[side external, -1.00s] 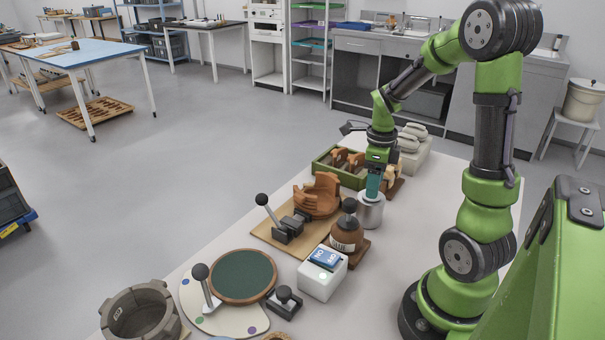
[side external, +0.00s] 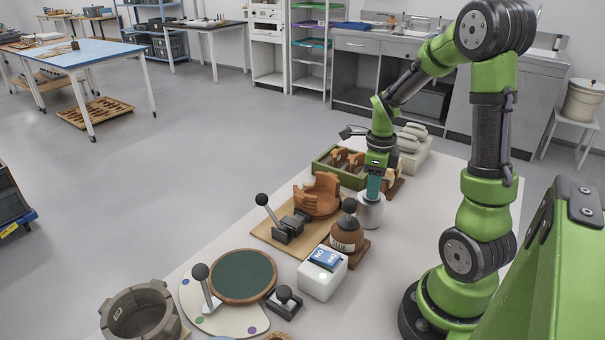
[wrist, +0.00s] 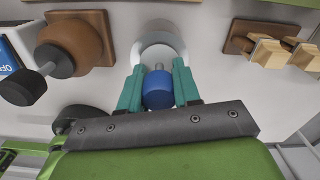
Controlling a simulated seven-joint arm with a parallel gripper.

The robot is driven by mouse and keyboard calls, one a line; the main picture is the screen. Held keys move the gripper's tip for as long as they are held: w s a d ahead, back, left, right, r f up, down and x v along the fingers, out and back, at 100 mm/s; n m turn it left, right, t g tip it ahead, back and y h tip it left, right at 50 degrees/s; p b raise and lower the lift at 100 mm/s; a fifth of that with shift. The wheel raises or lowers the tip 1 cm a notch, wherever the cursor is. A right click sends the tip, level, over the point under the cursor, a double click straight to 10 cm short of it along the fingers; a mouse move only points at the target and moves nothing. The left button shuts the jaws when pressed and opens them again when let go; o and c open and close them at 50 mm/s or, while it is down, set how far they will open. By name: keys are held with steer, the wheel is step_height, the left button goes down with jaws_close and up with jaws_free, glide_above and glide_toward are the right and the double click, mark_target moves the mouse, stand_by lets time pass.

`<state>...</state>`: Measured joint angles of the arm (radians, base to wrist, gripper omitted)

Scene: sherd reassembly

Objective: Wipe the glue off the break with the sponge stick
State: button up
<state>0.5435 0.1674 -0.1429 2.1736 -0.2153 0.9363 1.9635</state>
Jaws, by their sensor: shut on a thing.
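My gripper (side external: 373,188) points down over a pale round pot (side external: 371,213) and is shut on the blue sponge stick. In the wrist view, the stick's blue end (wrist: 158,90) sits between my teal fingers, with a short grey shaft beyond it. The pot's rim (wrist: 140,50) shows around the fingertips. The sponge is hidden. The broken terracotta vessel (side external: 318,196) stands left of my gripper on a wooden board (side external: 262,236) with a lever clamp (side external: 287,228). I cannot make out the glue on its break.
A brown bottle (side external: 345,238) with a black knob stands close in front of the pot. A green tray of sherds (side external: 324,166) and a wooden rack (wrist: 236,45) stand behind.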

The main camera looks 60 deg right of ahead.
step_height(320, 180, up, 9)
steer(key=shift+w+f, duration=0.1)
steer(key=shift+f, duration=0.05)
steer(key=shift+w+a+f, duration=0.15)
steer(key=shift+a, duration=0.05)
steer(key=w+d+r+g, duration=0.1)
steer(key=w, duration=2.1)
steer(key=f, duration=0.2)
steer(key=s+a+f, duration=0.1)
steer(key=f, duration=0.2)
steer(key=s+a+f, duration=0.1)
steer(key=f, duration=0.2)
steer(key=shift+s+f, duration=0.1)
steer(key=shift+s, duration=0.15)
steer(key=w+a+r, duration=0.2)
steer(key=a+r, duration=0.1)
steer(key=r, duration=0.5)
steer(key=shift+w+a, duration=0.2)
steer(key=shift+w, duration=0.1)
stand_by(1.3)
